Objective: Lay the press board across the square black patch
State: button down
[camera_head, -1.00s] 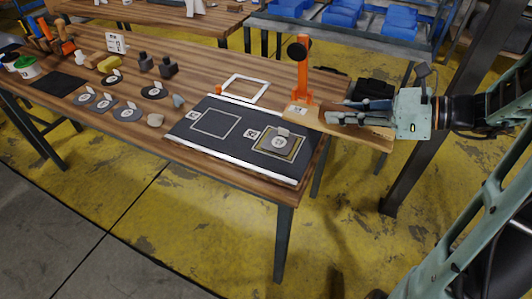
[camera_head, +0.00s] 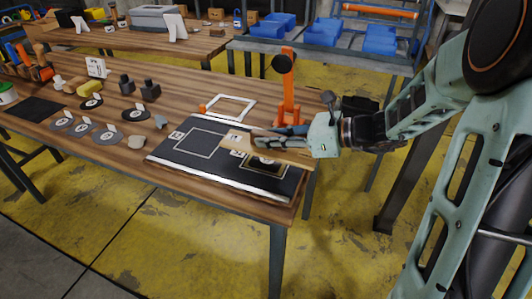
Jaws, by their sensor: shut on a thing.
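The press board (camera_head: 293,157) is a long light-wood plank with a white label at its left end. My gripper (camera_head: 264,141) is shut on it and holds it level over the right half of the dark work mat (camera_head: 212,171). The square black patch (camera_head: 262,168) lies on the mat within the right-hand outline. The board hides most of it, and only part shows below the board's front edge. I cannot tell whether the board touches the patch or hovers above it.
An orange clamp post (camera_head: 287,85) stands just behind the board. A white square frame (camera_head: 232,106) lies behind the mat. Round dark patches (camera_head: 107,138), a grey stone-like piece (camera_head: 136,142) and dark blocks (camera_head: 150,91) are on the left. The mat's left outlined square is clear.

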aim_at(310, 157)
jog(key=f, duration=0.1)
jog(key=f+b, duration=0.1)
jog(key=f, duration=0.2)
jog(key=shift+w+a+f, duration=0.1)
jog(key=shift+w+a, duration=0.15)
jog(key=shift+a, duration=0.15)
jog(key=c, duration=1.8)
grip_release()
jog(key=shift+f, duration=0.1)
jog(key=shift+r, duration=0.25)
jog(key=p+v, duration=0.2)
jog(key=v, duration=1)
